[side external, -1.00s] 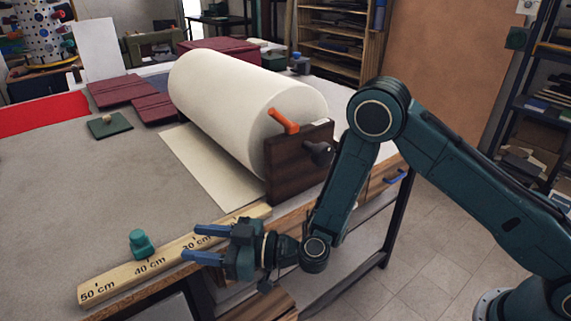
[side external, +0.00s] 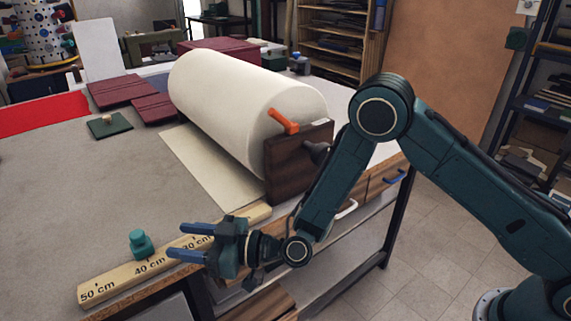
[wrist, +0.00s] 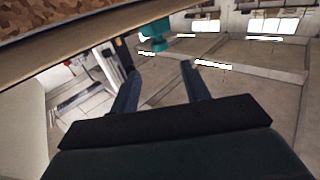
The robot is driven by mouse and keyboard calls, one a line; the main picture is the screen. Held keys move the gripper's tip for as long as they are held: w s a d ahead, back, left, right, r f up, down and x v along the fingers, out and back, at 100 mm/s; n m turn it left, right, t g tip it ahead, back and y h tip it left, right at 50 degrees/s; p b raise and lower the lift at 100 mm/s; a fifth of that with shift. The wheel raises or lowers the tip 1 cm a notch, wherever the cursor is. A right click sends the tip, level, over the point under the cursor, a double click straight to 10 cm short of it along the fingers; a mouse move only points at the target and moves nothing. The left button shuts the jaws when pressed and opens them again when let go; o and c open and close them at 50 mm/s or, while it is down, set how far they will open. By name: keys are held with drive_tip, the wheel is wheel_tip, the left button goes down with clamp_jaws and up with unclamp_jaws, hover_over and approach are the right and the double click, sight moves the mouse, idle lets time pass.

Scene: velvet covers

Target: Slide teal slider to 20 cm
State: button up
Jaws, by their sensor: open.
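The teal slider (side external: 141,243) stands upright on the wooden ruler rail (side external: 110,283) along the table's front edge, near the 40 cm mark. The 50, 40 and 30 cm labels show; no 20 cm label is visible, and my gripper covers part of the rail. My gripper (side external: 175,241) is open, its two blue fingers pointing left toward the slider, a short gap to the slider's right. The fingers also show apart and empty in the wrist view (wrist: 158,68). A teal shape lies beyond them there; I cannot tell whether it is the slider.
A large cream roll (side external: 240,95) rests on the table behind the rail, with a dark wooden end block (side external: 295,165) and an orange handle (side external: 283,121). The grey tabletop behind the slider is clear.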

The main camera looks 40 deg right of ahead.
sight(143, 235)
drive_tip(key=shift+x, duration=5.45)
clamp_jaws()
